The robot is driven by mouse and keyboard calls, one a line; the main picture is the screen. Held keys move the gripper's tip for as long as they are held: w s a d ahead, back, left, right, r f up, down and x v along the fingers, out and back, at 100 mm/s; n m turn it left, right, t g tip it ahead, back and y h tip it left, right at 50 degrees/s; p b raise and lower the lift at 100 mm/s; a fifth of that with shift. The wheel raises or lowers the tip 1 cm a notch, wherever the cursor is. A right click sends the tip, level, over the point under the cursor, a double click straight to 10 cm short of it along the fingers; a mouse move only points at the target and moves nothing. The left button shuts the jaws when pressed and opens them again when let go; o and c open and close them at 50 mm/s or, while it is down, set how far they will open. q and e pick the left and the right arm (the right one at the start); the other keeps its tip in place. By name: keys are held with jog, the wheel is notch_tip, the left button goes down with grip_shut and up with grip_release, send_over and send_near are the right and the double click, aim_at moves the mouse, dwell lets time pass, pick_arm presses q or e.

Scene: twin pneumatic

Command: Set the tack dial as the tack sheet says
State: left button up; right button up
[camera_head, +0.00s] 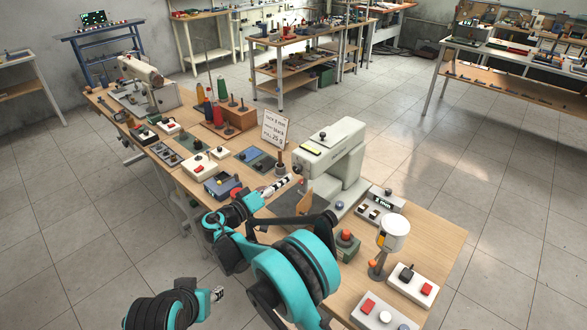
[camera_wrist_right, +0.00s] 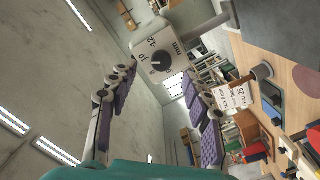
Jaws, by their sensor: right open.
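The tack dial (camera_wrist_right: 162,62) is a dark round knob on a white face with numbers and "mm"; 10 and 12 can be read, but its exact setting is too small to tell. It faces my right gripper (camera_wrist_right: 158,80), whose purple-padded fingers are apart, with the dial beyond and between the tips. In the head view the right gripper (camera_head: 288,182) is at the near end of the white sewing machine (camera_head: 335,150). The tack sheet (camera_head: 273,131) stands behind it, reading about "tack 8 mm", black, 25; it also shows in the wrist view (camera_wrist_right: 232,97). My left gripper (camera_head: 217,293) is low, off the bench, its fingers unclear.
Thread spools (camera_head: 208,108) and another sewing machine (camera_head: 148,85) stand farther left.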

aim_at(296, 171)
jog(key=x, duration=0.3)
jog(key=b+x, duration=0.1)
jog(key=x, duration=0.3)
jog(key=shift+w+a, duration=0.15)
jog(key=shift+w, duration=0.15)
grip_shut()
